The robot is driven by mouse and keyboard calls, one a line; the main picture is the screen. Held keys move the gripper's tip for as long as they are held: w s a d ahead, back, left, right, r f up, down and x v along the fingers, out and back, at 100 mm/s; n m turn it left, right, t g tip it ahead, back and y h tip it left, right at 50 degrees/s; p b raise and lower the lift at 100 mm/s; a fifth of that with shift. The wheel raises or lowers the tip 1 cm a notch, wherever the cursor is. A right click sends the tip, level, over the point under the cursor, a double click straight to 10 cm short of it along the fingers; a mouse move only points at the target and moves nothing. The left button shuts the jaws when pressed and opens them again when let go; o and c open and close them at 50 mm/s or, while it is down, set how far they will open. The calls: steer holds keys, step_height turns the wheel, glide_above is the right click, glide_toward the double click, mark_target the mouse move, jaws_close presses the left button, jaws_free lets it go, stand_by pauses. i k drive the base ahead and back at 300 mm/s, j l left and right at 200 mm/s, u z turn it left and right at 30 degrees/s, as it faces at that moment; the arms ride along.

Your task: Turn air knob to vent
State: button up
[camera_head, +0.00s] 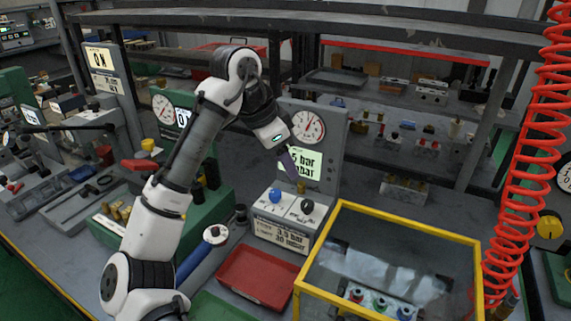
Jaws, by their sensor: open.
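A grey block (267,214) stands on the bench at the middle, with a blue knob (274,196) and a black knob (307,206) on its top. Their markings are too small to read, so I cannot tell which is the air knob or where it points. Behind stands a grey panel (330,135) with a round dial gauge (308,126) and a lit display (304,164) reading bar and mbar, partly covered by my arm. My gripper (292,166) points down in front of the display, above and apart from both knobs. It is open and empty.
A yellow-framed clear box (388,228) stands right of the block, with several coloured knobs inside. A red tray (257,278) lies in front. A blue-handled tool (197,258) lies left. A red coiled hose (527,150) hangs at the right. A shelf (380,75) stands behind.

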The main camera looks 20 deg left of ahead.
mark_target(307, 206)
steer(key=k, duration=1)
